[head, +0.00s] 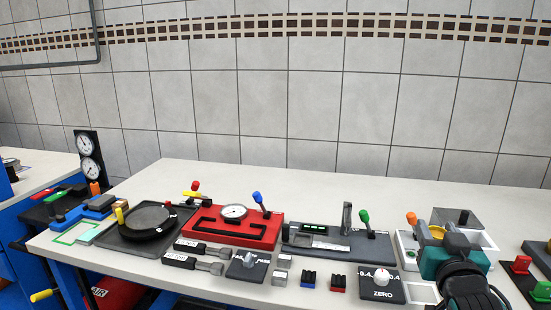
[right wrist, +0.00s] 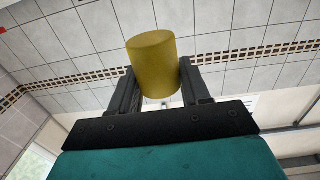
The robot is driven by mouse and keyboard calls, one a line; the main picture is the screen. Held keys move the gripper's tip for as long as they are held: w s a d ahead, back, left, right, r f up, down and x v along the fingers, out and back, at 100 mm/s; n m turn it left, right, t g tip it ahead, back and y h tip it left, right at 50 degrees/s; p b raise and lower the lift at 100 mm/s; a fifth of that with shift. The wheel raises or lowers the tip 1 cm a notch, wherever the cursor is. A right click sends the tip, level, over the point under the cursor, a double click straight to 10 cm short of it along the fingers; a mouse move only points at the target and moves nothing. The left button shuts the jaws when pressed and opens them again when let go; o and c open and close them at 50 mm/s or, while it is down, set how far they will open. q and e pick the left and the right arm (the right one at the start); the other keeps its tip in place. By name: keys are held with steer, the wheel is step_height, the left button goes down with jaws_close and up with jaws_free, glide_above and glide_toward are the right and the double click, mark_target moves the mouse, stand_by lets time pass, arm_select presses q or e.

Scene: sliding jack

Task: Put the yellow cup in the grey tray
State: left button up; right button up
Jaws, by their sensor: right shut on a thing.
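The yellow cup (right wrist: 155,66) is between the two fingers of my right gripper (right wrist: 160,92) in the right wrist view. In the head view my right gripper (head: 437,232) is at the right side of the bench, shut on the cup (head: 457,243), which is partly covered by the gripper and wrist. My left gripper is not in view.
A black panel with a ZERO knob (head: 382,286) and a green-handled fixture (head: 365,218) stand left of the gripper. A red gauge block (head: 270,234) and a dark tray (head: 112,238) with a round black plate are farther left. The rear bench strip is clear.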

steer(key=s+a+f+n+y, duration=0.3)
steer(key=s+a+f, duration=0.4)
steer(key=s+a, duration=0.4)
steer(key=shift+a+f+t+y, duration=0.2)
steer(key=shift+a+t+y, duration=0.1)
steer(key=shift+a+y, duration=0.45)
